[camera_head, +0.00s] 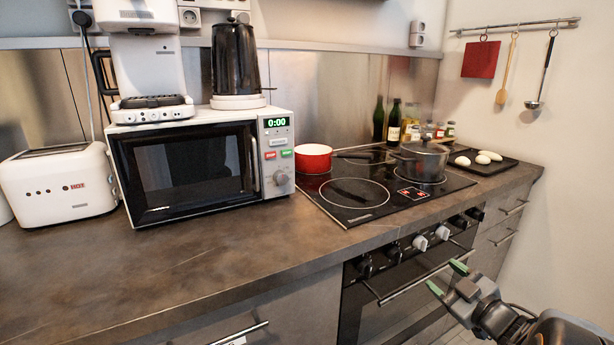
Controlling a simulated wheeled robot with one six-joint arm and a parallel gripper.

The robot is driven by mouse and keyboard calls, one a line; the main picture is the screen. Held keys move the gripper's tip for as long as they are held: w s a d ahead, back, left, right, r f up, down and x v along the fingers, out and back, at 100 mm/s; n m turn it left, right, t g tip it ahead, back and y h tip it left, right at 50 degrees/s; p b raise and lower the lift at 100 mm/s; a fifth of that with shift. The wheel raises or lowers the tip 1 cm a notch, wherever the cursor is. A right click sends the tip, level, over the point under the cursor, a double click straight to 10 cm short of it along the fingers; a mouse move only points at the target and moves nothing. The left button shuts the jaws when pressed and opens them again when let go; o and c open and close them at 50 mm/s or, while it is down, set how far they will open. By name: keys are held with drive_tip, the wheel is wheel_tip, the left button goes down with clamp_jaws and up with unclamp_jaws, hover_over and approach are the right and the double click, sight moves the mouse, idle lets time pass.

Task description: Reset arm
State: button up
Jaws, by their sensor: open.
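My gripper (447,278) is at the lower right, in front of the oven and below the counter's front edge. Its two green-tipped fingers are apart and nothing shows between them. My arm reaches in from the bottom right corner. The gripper appears clear of the oven handle (428,279), which is just behind and to its left in the picture; the exact gap cannot be told.
The counter (220,245) holds a toaster (58,184), a microwave (195,168), a red pot (313,158) and a lidded pot (423,158) on the black cooktop (352,195). Drawer handles stick out. The floor right of the drawers looks clear.

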drive_tip(key=a+r+m+g+h+p, duration=0.2)
drive_tip(key=r+m+g+h+p, duration=0.15)
drive_tip(key=r+p, duration=0.5)
drive_tip(key=a+r+m+g+h+p, duration=0.1)
drive_tip(key=r+m+g+h+p, duration=0.1)
drive_tip(key=r+m+h+p, duration=0.45)
drive_tip(key=s+a+r+g+y+p, duration=0.2)
drive_tip(key=s+a+r+g+p, duration=0.1)
drive_tip(key=s+a+g+p, duration=0.1)
drive_tip(key=s+a+r+g+y+p, duration=0.3)
drive_tip(key=s+a+p, duration=0.4)
drive_tip(key=a, duration=0.3)
drive_tip(key=shift+s+a+r+g, duration=0.15)
drive_tip(key=shift+s+r+g, duration=0.2)
drive_tip(key=shift+s+r, duration=0.25)
